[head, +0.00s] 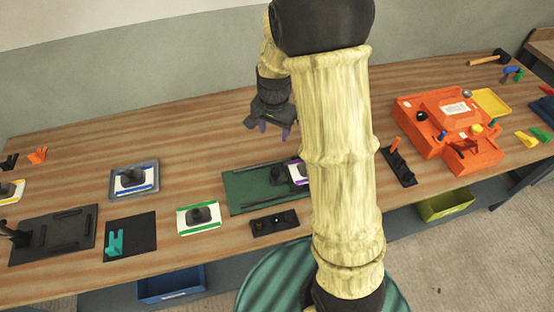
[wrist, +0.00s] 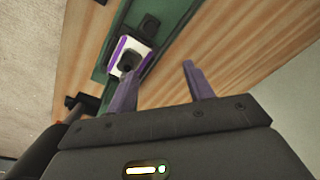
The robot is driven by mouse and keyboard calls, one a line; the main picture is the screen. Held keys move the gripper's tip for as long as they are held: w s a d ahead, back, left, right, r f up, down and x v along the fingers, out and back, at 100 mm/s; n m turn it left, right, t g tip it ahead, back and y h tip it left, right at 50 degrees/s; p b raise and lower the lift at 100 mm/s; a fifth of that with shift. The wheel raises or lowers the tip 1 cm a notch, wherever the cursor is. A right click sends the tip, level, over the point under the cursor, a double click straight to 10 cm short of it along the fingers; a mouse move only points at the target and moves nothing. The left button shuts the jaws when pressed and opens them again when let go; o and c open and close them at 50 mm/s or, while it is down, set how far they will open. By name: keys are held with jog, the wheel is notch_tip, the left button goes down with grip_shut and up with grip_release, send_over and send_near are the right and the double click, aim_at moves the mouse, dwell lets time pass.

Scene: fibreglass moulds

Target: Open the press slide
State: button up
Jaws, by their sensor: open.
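A green plate with dark rails (head: 247,188) lies on the bench near the middle, partly hidden by my arm. A white block with purple edges and a dark knob (head: 295,172) sits at its right part; it also shows in the wrist view (wrist: 143,52). I cannot tell for sure which part is the press slide. My gripper (head: 274,131) is open and empty above the bench, behind the green plate in the head view. In the wrist view, the left finger of my gripper (wrist: 159,72) overlaps the block's lower edge; I see no clear contact.
A dark plate with rails (head: 60,235) lies at the left. Blocks with blue (head: 134,180) and green (head: 198,216) edges stand between. A small black panel (head: 274,222) lies in front of the green plate. A large orange fixture (head: 450,125) stands right. Bench behind the plate is clear.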

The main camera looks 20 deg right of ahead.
aim_at(275, 170)
jog(key=shift+s+d+f+m+g+p, duration=0.1)
jog(key=shift+s+f+m+g+p, duration=0.25)
jog(key=shift+f+g, duration=0.2)
notch_tip(275, 170, down, 17)
jog(key=p, duration=0.3)
jog(key=shift+f+p, duration=0.15)
jog(key=shift+p, duration=0.25)
grip_shut()
jog(key=shift+w, duration=0.1)
